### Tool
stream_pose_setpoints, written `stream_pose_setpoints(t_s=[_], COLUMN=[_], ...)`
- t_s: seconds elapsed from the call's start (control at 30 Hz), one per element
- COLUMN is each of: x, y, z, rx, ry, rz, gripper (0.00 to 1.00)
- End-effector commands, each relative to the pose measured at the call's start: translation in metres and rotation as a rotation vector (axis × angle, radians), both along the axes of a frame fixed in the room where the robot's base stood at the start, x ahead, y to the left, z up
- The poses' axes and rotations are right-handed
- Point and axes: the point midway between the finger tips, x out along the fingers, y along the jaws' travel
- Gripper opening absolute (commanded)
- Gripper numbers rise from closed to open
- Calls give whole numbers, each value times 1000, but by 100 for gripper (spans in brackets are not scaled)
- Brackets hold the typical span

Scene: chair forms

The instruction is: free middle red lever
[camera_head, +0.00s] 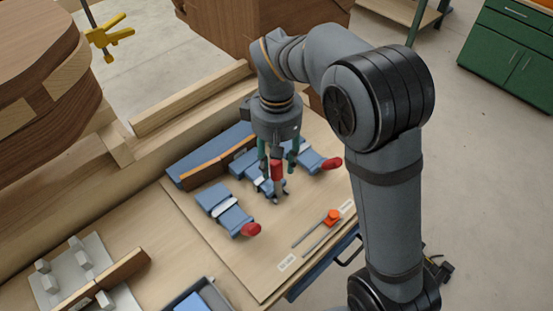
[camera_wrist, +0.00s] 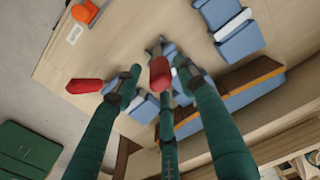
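The middle red lever (camera_head: 277,171) stands up from a blue clamp (camera_head: 268,187) on the wooden board. Its red tip also shows in the wrist view (camera_wrist: 159,73). My gripper (camera_head: 278,165) points down over it, with green-and-black fingers spread around the red tip. In the wrist view my gripper (camera_wrist: 160,82) shows gaps between the side fingers and the tip; contact with the lower finger is unclear. The fingers partly hide the clamp. A left red lever (camera_head: 251,229) and a right red lever (camera_head: 332,163) lie low on similar blue clamps; the right one shows in the wrist view (camera_wrist: 92,86).
An orange block (camera_head: 332,216) and thin metal rods (camera_head: 310,234) lie on the board's near right. A wood strip and blue piece (camera_head: 205,160) run behind the clamps. Grey blocks (camera_head: 80,260) and a blue tray (camera_head: 192,300) sit at lower left. The board's near middle is clear.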

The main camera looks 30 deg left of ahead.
Motion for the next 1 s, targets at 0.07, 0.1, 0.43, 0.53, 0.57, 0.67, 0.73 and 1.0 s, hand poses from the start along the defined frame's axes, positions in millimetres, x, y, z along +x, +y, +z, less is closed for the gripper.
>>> stream_pose_setpoints(t_s=[0.07, 0.1, 0.43, 0.53, 0.57, 0.67, 0.73, 1.0], x=[0, 0, 0, 0, 0, 0, 0, 0], y=[0, 0, 0, 0, 0, 0, 0, 0], z=[0, 0, 0, 0, 0, 0, 0, 1], rx=[0, 0, 0, 0, 0, 0, 1, 1], ry=[0, 0, 0, 0, 0, 0, 0, -1], rz=[0, 0, 1, 1, 1, 1, 1, 1], gripper=[34, 32, 12, 7, 5, 0, 0, 0])
